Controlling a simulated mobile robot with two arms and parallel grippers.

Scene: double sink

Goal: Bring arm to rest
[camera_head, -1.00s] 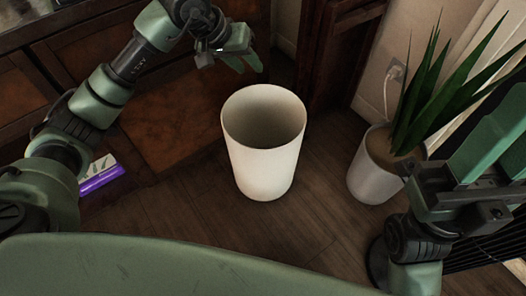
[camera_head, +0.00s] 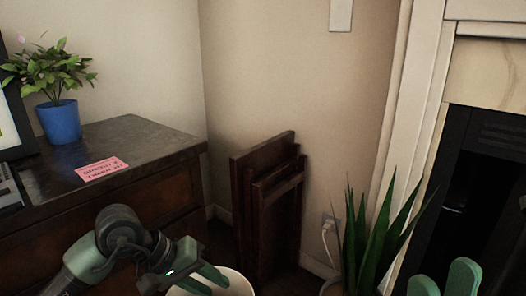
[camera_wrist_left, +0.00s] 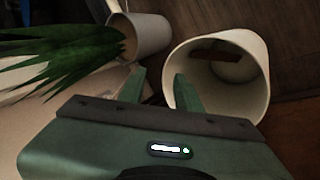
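My left gripper (camera_head: 208,281) is low in the head view, over the rim of the white bin (camera_head: 238,284). My right gripper (camera_head: 444,283) shows only as two green fingertips at the lower right edge of the head view. They stand apart with no object visible between them; the rest is out of frame.
A dark cabinet (camera_head: 130,143) at left holds a blue potted plant (camera_head: 62,122) and a pink note (camera_head: 102,169). Dark wooden panels (camera_head: 272,205) lean by the wall. A spiky plant (camera_head: 372,240) stands before the fireplace (camera_head: 470,190), near my right gripper.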

